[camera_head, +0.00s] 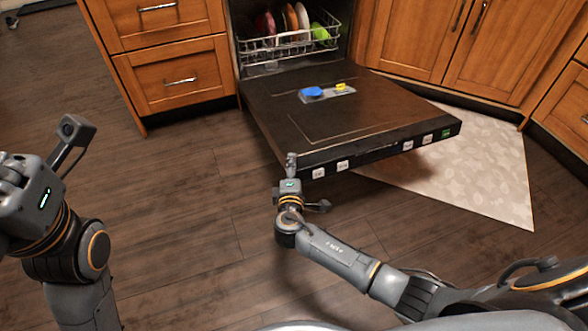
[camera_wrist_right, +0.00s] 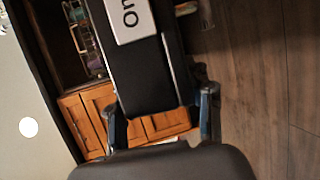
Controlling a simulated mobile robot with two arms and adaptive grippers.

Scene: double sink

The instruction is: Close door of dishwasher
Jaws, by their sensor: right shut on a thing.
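The dishwasher door (camera_head: 345,110) is lowered, its dark inner face up, in the head view. A row of labelled buttons runs along its front edge. My right gripper (camera_head: 292,165) is at the near left corner of that edge. In the right wrist view, the fingers of my right gripper (camera_wrist_right: 162,103) are on either side of the black door edge (camera_wrist_right: 150,75), shut on it. A white "On" label shows on the edge. My left gripper (camera_head: 35,195) is at the left side of the head view, away from the door; its fingertips are not visible.
The dishwasher rack (camera_head: 290,45) holds several dishes inside the opening. A patterned mat (camera_head: 480,165) lies on the floor at right. The floor at left is clear.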

